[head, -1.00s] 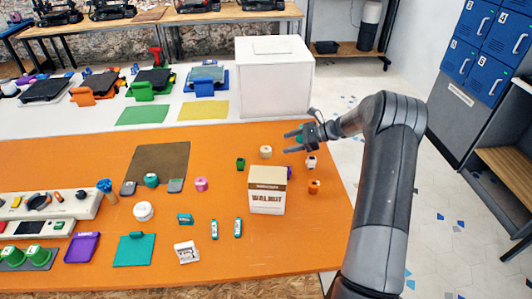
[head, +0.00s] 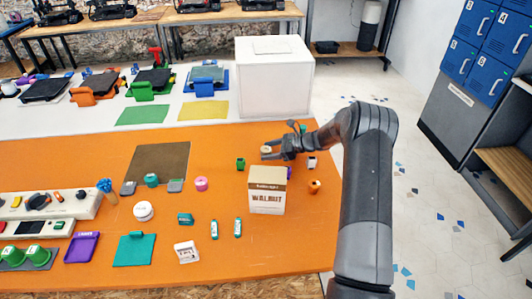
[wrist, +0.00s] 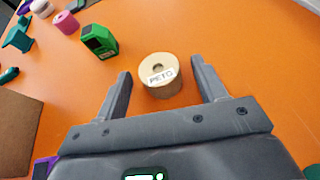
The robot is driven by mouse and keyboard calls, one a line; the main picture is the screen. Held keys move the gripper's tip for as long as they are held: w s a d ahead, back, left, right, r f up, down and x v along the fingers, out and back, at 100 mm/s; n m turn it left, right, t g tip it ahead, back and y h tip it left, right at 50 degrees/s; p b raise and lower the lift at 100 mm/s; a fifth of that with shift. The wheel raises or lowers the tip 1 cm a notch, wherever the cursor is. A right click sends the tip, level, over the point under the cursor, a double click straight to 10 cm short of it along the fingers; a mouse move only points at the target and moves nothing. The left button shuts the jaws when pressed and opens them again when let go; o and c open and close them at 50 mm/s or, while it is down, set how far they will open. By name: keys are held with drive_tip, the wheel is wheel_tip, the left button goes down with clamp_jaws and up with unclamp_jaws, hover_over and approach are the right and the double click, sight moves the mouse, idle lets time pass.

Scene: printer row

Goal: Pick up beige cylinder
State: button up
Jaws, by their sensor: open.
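The beige cylinder (wrist: 160,80) stands upright on the orange table, with a hole in its top and a white label on its side. In the wrist view it lies just ahead of and between the two finger lines of my gripper (wrist: 162,80). In the head view the beige cylinder (head: 265,149) shows at the left tips of my gripper (head: 266,153), partly covered by it. My gripper is open, with a finger on either side.
A green block (wrist: 99,41) stands left of the cylinder. A box marked WALNUT (head: 267,190) stands in front of my gripper. An orange item (head: 314,187) and a white item (head: 312,163) are to the right. A large white box (head: 274,77) stands behind.

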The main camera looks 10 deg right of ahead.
drive_tip(key=shift+x, duration=0.85)
drive_tip(key=c, duration=1.1)
